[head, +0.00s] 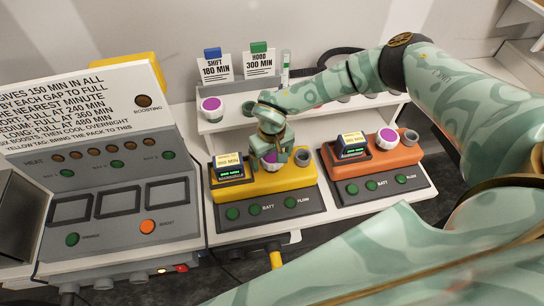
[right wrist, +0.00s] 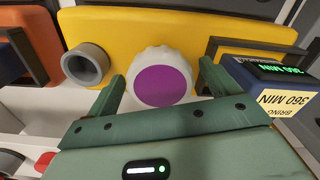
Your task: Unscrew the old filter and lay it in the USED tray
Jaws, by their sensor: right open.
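A white ridged filter with a purple top sits in the yellow unit (head: 293,178). In the right wrist view the filter (right wrist: 162,82) is between the two fingers. My right gripper (right wrist: 164,88) is open, one finger at each side of the filter; I cannot tell whether they touch it. In the head view my right gripper (head: 271,150) points down over the yellow unit and mostly hides this filter. No tray marked USED can be made out. My left gripper is not in view.
An orange unit (head: 400,160) with a similar filter (head: 387,137) stands to the right. Another purple-topped piece (head: 211,104) is on the white shelf behind, near two cards. A grey port (right wrist: 86,64) and a battery pack (right wrist: 268,82) flank the filter. A grey console (head: 112,225) stands left.

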